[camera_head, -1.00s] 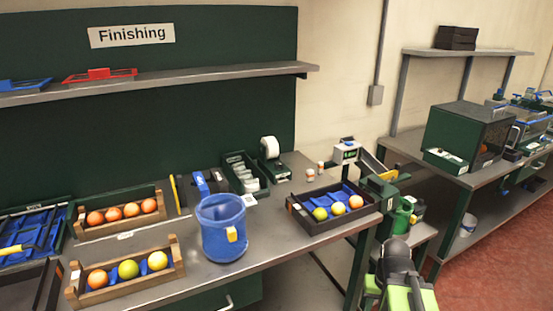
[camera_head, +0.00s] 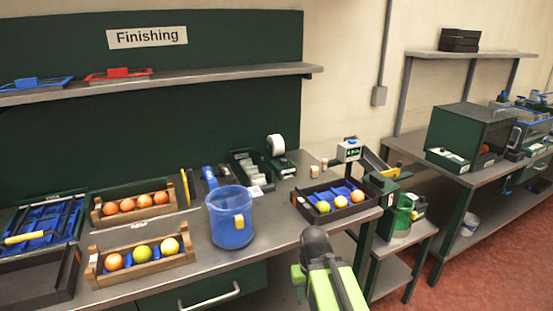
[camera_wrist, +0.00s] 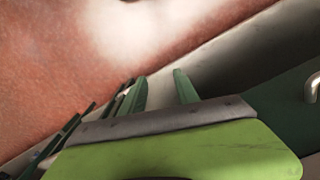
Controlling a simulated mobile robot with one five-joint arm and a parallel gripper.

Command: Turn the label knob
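My gripper (camera_wrist: 161,88) shows in the wrist view with its two green fingers apart and nothing between them. The floor and a dark green cabinet side lie beyond it. In the head view my green and black arm rises in front of the bench's right end; the fingertips cannot be made out there. A label knob cannot be made out for certain. A dispenser with a white roll (camera_head: 276,146) stands at the back of the bench. A small box with a lit display (camera_head: 349,151) stands further right.
On the bench (camera_head: 277,231) stand a blue bucket (camera_head: 231,224), wooden crates of fruit (camera_head: 140,269) (camera_head: 134,218) and a dark tray (camera_head: 343,212) with fruit. A second bench (camera_head: 440,175) with a dark green box is at right. Red floor lies open at lower right.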

